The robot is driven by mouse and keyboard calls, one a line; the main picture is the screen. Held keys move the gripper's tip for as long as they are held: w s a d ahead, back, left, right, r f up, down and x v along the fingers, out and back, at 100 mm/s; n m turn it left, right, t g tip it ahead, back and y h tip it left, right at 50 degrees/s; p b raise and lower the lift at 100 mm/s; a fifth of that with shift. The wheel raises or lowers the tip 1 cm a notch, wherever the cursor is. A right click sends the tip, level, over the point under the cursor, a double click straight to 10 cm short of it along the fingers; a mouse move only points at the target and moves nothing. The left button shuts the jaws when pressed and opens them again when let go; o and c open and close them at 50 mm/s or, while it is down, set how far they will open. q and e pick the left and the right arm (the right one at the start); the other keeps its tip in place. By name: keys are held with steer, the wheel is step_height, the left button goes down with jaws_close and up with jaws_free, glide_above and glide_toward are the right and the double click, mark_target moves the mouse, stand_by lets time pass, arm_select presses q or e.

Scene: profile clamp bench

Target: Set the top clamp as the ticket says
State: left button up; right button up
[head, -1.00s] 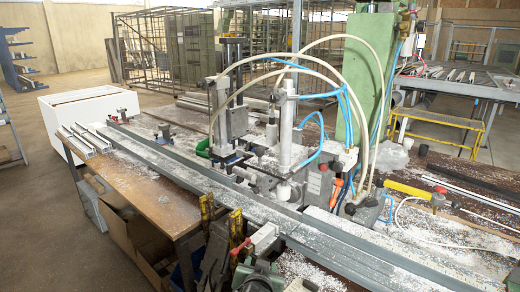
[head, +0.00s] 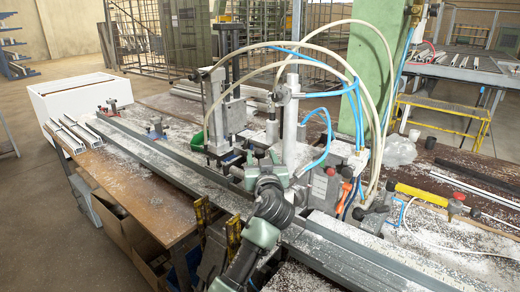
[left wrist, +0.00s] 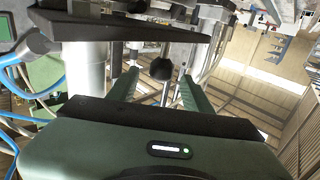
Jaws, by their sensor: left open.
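The clamp unit (head: 225,110) stands over the long grey profile rail (head: 150,150), with upright cylinders and pale hoses. My left gripper (head: 264,163) is at the front of the unit, reaching up from the bottom. In the left wrist view its two green fingers (left wrist: 158,88) are apart. A black ball knob (left wrist: 161,69) on a thin metal rod shows between them; contact cannot be told. A dark flat bar (left wrist: 120,27) crosses above the fingers. The knob is not clearly visible in the head view. I cannot make out a ticket. My right gripper is out of view.
Blue hoses (head: 330,95) arch close to the right of my gripper. A green column (head: 375,75) stands behind. White profiles (head: 75,135) lie at the bench's left end. A yellow-handled tool (head: 420,192) lies at the right. White shavings cover much of the bench.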

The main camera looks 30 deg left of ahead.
mark_target(260, 156)
arm_select(q)
steer(key=x, duration=0.3)
steer(key=shift+a+f, duration=0.1)
steer(key=shift+f, duration=0.1)
steer(key=shift+w+a+f+p, duration=0.1)
steer(key=shift+w+a+p, duration=0.1)
steer(key=shift+p, duration=0.1)
steer(key=shift+d, duration=0.1)
jaws_close()
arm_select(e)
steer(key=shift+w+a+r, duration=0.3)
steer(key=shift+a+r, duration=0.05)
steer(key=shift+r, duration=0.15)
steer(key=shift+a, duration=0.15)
